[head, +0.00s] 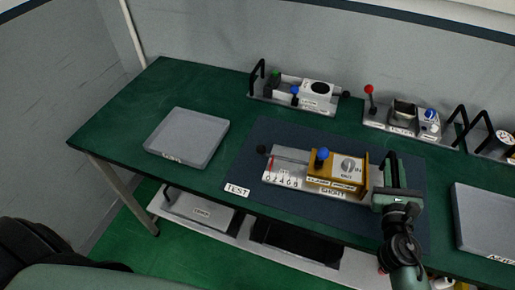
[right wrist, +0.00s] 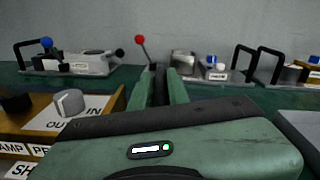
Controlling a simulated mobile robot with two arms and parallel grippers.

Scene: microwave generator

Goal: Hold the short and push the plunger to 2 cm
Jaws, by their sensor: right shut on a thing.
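The short (head: 338,170) lies on the dark test mat (head: 262,134) in the head view. It has a yellow housing with a blue knob (head: 321,155), a grey dial (head: 347,165) and a SHORT label. Its plunger, with a black end knob (head: 262,149), is on the left above a numbered scale (head: 283,181); the exact reading is too small to tell. My right gripper (head: 389,186) is at the short's right end. In the right wrist view its jaws are shut on a dark upright part (right wrist: 159,84), seemingly the short's handle, mostly hidden. My left gripper is not in view.
Two other units stand at the back, one with a white housing (head: 318,93) and one with a red-knobbed lever (head: 369,90). Another is at the right edge. A grey tray (head: 187,137) is at left, another (head: 483,215) at right. The table left of the plunger is clear.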

